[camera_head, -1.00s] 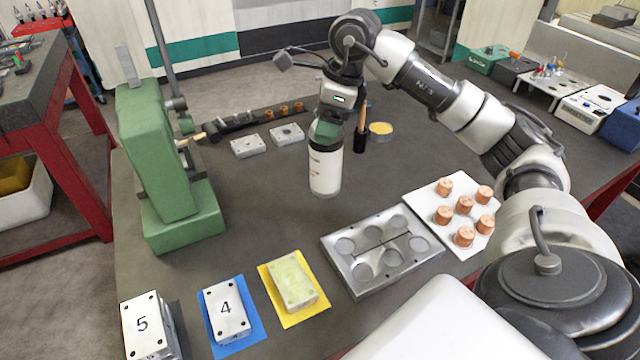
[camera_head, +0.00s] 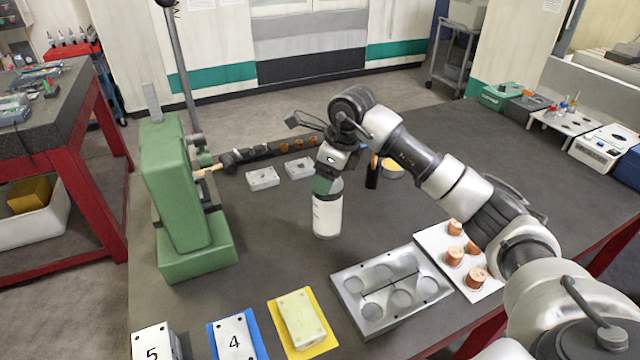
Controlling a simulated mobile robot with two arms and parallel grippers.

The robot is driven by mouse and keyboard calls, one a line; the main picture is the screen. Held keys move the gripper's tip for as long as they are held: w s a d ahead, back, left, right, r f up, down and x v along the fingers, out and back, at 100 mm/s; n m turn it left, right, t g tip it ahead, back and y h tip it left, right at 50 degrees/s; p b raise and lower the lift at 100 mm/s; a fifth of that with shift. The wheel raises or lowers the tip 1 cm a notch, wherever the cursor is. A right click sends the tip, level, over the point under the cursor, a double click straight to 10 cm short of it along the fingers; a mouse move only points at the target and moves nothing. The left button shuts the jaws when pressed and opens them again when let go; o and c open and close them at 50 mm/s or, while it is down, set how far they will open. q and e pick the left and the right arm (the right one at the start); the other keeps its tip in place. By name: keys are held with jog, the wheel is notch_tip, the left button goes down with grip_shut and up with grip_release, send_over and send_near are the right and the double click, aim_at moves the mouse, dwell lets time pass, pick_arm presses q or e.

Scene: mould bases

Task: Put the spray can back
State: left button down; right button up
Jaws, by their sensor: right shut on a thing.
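The spray can (camera_head: 327,217) is white with a green top and looks upright over the middle of the dark table. My right gripper (camera_head: 329,181) is shut on its top, coming from above and behind. I cannot tell whether the can's base touches the table. My left gripper is not in view.
A green press (camera_head: 178,190) stands to the left. A metal mould base with round pockets (camera_head: 385,310) is in front right, beside a white plate (camera_head: 487,292) with copper pieces. Plates on blue (camera_head: 259,348) and yellow (camera_head: 327,343) mats lie in front. Small metal blocks (camera_head: 263,178) lie behind.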

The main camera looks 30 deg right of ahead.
jog(key=shift+w+a+f, duration=0.5)
jog(key=shift+w+a, duration=0.05)
jog(key=shift+w, duration=0.25)
jog(key=shift+w+f+p, duration=0.1)
jog(key=shift+f+p, duration=0.15)
jog(key=shift+p, duration=0.05)
notch_tip(320, 180, down, 4)
jog(key=shift+r+p, duration=0.15)
jog(key=shift+p, duration=0.6)
jog(key=shift+f, duration=0.2)
jog(key=o, duration=1.4)
jog(key=shift+o, duration=0.2)
